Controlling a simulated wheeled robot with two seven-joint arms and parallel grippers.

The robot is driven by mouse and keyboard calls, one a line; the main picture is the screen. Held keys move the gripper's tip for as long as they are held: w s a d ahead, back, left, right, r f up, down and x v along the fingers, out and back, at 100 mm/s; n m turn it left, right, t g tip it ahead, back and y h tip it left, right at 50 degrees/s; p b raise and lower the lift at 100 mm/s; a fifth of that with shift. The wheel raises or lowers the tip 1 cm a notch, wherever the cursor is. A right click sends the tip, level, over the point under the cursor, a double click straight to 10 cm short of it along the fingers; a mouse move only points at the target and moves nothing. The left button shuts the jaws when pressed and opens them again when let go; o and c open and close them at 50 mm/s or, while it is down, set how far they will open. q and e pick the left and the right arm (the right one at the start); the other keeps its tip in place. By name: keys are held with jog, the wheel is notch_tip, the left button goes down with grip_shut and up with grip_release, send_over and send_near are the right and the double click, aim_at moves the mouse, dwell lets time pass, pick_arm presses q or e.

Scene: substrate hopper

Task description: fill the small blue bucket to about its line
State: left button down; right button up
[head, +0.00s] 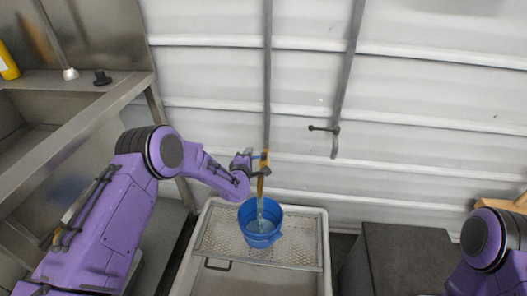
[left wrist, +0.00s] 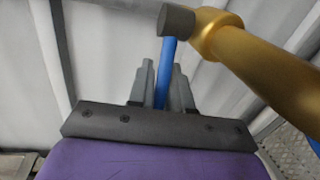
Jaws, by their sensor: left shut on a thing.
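The small blue bucket (head: 260,236) stands upright on a perforated grate (head: 225,228) under a brass tap (head: 262,184). A pale, clear-looking stream (head: 260,207) runs from the tap down into the bucket. Bluish liquid seems to be inside; I cannot make out the line or the level. My left gripper (head: 257,165) is up at the tap, above the bucket. In the left wrist view its grey fingers (left wrist: 162,92) are shut on the tap's blue lever (left wrist: 168,60), beside the brass body (left wrist: 265,60). My right gripper is outside the picture; only part of that arm shows at lower right.
The grate lies across a pale basin (head: 322,262). A dark box (head: 400,258) stands to its right. A metal sink counter (head: 120,88) with a yellow bottle (head: 7,64) is at the left. A ribbed white wall with vertical pipes (head: 268,80) closes the back.

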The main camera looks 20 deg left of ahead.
pick_arm(q)
jog(key=c, duration=1.1)
grip_release()
jog(key=p+v, duration=0.1)
jog(key=v, duration=0.9)
jog(key=shift+s+a, duration=0.1)
jog(key=shift+s, duration=0.25)
